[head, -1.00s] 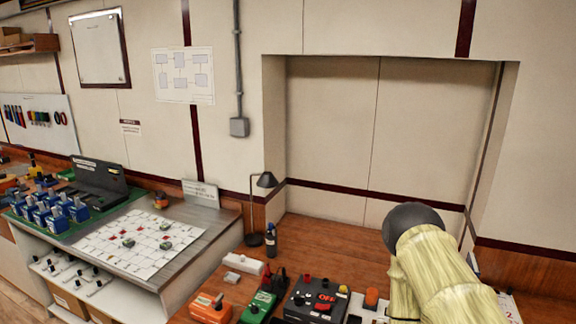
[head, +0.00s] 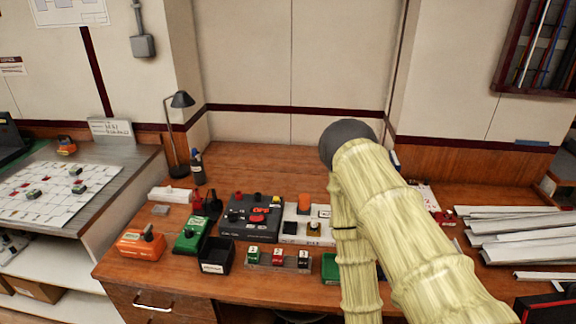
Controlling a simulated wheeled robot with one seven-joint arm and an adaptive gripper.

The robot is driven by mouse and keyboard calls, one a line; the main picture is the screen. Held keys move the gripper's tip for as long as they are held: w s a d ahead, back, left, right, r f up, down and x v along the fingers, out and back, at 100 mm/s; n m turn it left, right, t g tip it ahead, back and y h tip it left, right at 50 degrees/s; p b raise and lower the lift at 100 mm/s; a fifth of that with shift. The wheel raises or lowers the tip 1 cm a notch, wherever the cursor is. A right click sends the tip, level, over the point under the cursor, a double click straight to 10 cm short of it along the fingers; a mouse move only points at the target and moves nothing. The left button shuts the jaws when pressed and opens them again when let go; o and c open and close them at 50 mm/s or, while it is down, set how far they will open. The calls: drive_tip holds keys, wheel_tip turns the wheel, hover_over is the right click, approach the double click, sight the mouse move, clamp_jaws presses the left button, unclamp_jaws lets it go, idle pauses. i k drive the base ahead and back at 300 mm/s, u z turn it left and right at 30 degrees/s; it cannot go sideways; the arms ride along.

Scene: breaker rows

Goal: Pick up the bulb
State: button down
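I cannot make out a bulb for certain in the head view; the small parts on the desk are too small to tell. A dark grey box with red parts and an "OFF" mark (head: 252,217) sits mid-desk. My gripper is not in view.
The wooden desk (head: 255,165) is clear at the back. An orange device (head: 140,245), green device (head: 192,235), black bin (head: 216,256) and a rack of small blocks (head: 278,258) line the front. A lamp (head: 179,130) stands back left; pale strips (head: 520,232) lie right.

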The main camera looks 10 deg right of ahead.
sight(314, 220)
drive_tip(key=z, duration=0.2)
drive_tip(key=k, duration=1.3)
drive_tip(key=u, duration=1)
drive_tip(key=i, duration=1.4)
drive_tip(key=z, duration=1)
drive_tip(key=i, duration=0.6)
drive_tip(key=z, duration=0.5)
